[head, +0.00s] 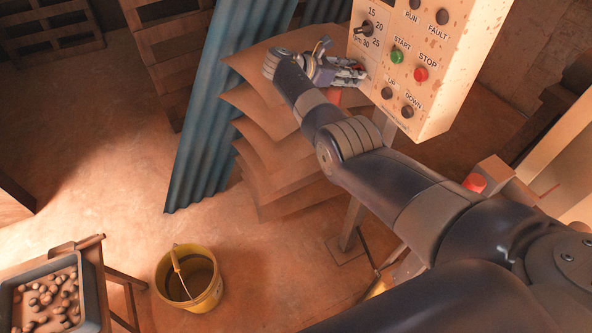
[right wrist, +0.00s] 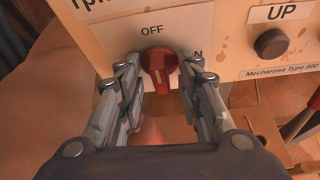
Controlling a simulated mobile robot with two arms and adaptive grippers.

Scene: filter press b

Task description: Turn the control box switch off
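The control box (head: 452,62) is a cream, rust-speckled box at the top right of the head view. Its red rotary switch (right wrist: 158,66) shows in the right wrist view, with OFF printed above it and a partly covered ON label to its right. The knob's grip bar looks close to upright; its exact setting is hard to tell. My right gripper (right wrist: 161,72) is open, with one finger on each side of the knob; I cannot tell whether either touches it. In the head view, my right gripper (head: 350,73) is at the box's left edge and the switch is hidden. My left gripper is out of view.
The box also has a green START button (head: 397,56), a red STOP button (head: 421,74) and a black UP knob (right wrist: 272,43). Stacked brown sacks (head: 270,150) and a blue corrugated sheet (head: 215,110) are to the left. A yellow bucket (head: 212,298) stands on the floor.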

